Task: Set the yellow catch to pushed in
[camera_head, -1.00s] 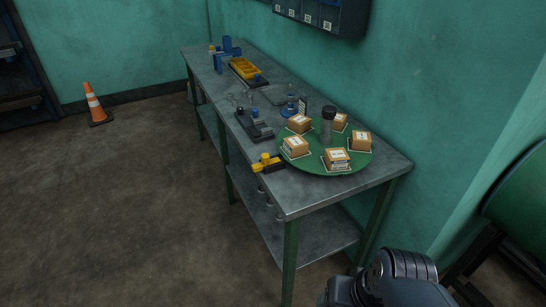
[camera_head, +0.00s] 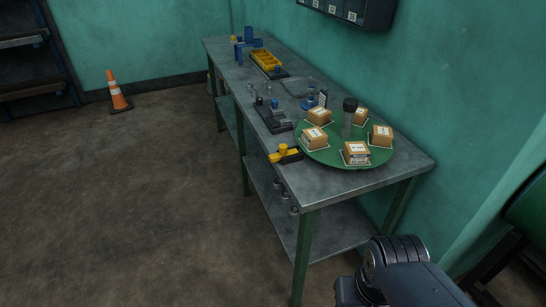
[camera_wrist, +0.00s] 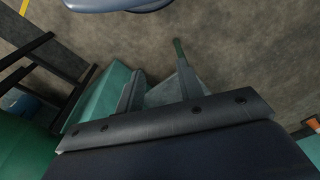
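The yellow catch (camera_head: 283,150) sits at the front edge of the workbench, on a dark mount, left of the green round tray. It is small in the head view, and I cannot tell how far in it is. The catch is not visible in the wrist view. My gripper (camera_wrist: 160,72) shows in the wrist view with two grey fingers apart and nothing held between them. In the head view only part of my arm shows at the lower right, well away from the catch.
The workbench (camera_head: 400,172) runs along the teal wall. The green tray (camera_head: 330,157) carries several small boxes and a dark cylinder (camera_head: 349,117). An orange cone (camera_head: 118,93) stands on the floor, which is clear in front of the bench.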

